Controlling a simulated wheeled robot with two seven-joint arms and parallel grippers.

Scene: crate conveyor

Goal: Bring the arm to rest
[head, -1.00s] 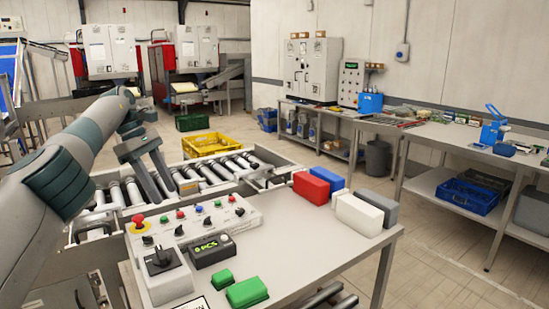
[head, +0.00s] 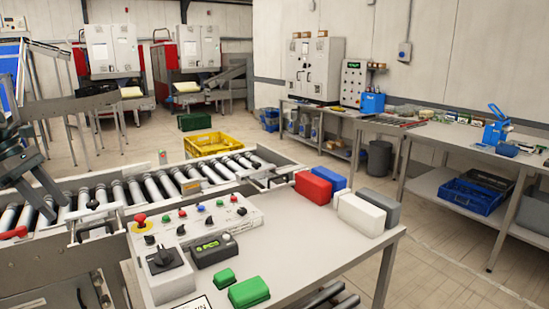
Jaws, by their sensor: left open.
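My left gripper (head: 38,188) is at the left edge of the head view, above the left part of the roller conveyor (head: 107,200). Its dark fingers are apart, and I see nothing between them. Most of my left arm is out of the picture. My right gripper is not in view.
A table (head: 305,240) in front carries a control panel (head: 190,222), red (head: 313,188), blue (head: 333,178), white (head: 361,214) and grey blocks, and two green blocks (head: 249,292). A yellow crate (head: 210,144) stands behind the conveyor. Floor is free to the right.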

